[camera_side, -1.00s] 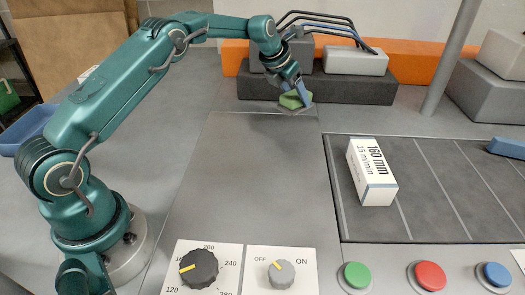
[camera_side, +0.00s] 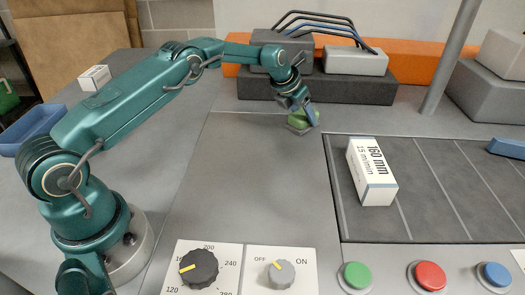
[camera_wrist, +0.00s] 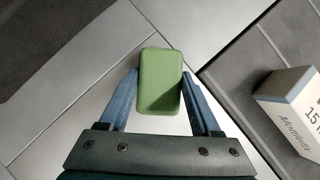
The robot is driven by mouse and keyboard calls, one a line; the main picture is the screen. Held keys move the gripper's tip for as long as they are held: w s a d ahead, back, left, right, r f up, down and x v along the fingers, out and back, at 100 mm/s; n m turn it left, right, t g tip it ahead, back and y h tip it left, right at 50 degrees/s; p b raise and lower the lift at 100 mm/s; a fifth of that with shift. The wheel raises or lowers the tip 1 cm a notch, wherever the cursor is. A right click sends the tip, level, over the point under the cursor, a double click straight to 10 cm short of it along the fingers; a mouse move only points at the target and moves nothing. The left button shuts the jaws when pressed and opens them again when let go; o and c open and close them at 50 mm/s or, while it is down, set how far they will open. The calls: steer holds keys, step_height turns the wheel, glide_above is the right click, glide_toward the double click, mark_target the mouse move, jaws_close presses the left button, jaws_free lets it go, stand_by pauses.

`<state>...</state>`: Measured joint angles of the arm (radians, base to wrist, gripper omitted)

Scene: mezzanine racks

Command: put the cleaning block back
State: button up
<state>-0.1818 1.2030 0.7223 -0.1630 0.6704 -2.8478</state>
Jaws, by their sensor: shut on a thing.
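The cleaning block (camera_side: 299,118) is green with a grey underside in the side view. It also shows as a green rounded block (camera_wrist: 160,82) between the fingers in the wrist view. My gripper (camera_side: 303,116) has blue fingers and is shut on the block; the fingers also show in the wrist view (camera_wrist: 160,88). The block is held over the far part of the grey work surface (camera_side: 240,190), left of the dark panel's far corner. Whether its underside touches the surface is hard to tell.
A white box (camera_side: 371,172) stands on the dark panel (camera_side: 430,215) at right; it also shows in the wrist view (camera_wrist: 290,105). Dark grey blocks (camera_side: 330,90) and a post (camera_side: 452,60) stand behind. Knobs and buttons (camera_side: 357,275) line the front. A blue bin (camera_side: 30,130) is left.

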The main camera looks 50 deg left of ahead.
steer(key=shift+f, duration=0.15)
steer(key=o, duration=1.3)
